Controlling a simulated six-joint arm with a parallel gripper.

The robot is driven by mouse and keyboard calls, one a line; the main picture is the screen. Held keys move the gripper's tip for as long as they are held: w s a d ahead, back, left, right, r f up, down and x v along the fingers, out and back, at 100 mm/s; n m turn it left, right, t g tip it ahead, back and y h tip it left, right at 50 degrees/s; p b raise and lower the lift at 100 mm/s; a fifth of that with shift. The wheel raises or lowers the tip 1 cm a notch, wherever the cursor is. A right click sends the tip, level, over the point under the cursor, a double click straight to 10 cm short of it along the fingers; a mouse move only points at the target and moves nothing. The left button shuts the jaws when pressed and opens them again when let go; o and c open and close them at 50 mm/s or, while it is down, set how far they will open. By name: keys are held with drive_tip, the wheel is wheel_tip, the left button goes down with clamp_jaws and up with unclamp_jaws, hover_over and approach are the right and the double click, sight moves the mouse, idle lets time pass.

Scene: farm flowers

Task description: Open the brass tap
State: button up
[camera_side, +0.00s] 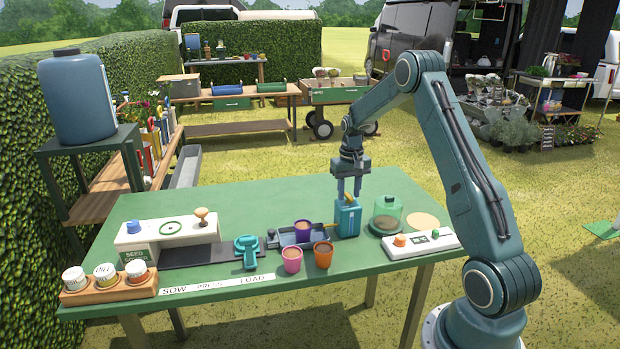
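I cannot make out a brass tap for certain. A large blue water barrel (77,98) stands on a green stand at the left, and no tap shows clearly on it. A tan, brass-like knob (202,214) stands on the white seed box. My gripper (349,196) points down over the blue watering can (347,220), its fingers apart on either side of the can's top. Whether they press on it is too small to tell. The can looks upright, at table height, with a yellowish spout to its left.
On the green table (260,198) are a purple pot (303,231) in a tray, a pink pot (292,260), an orange pot (323,255), a glass dome (388,212), a white control box (420,243) and a rack of tins (108,285). The table's back middle is clear.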

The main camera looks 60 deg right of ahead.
clamp_jaws()
drive_tip(key=shift+m, duration=0.7)
unclamp_jaws()
drive_tip(key=shift+r, duration=0.1)
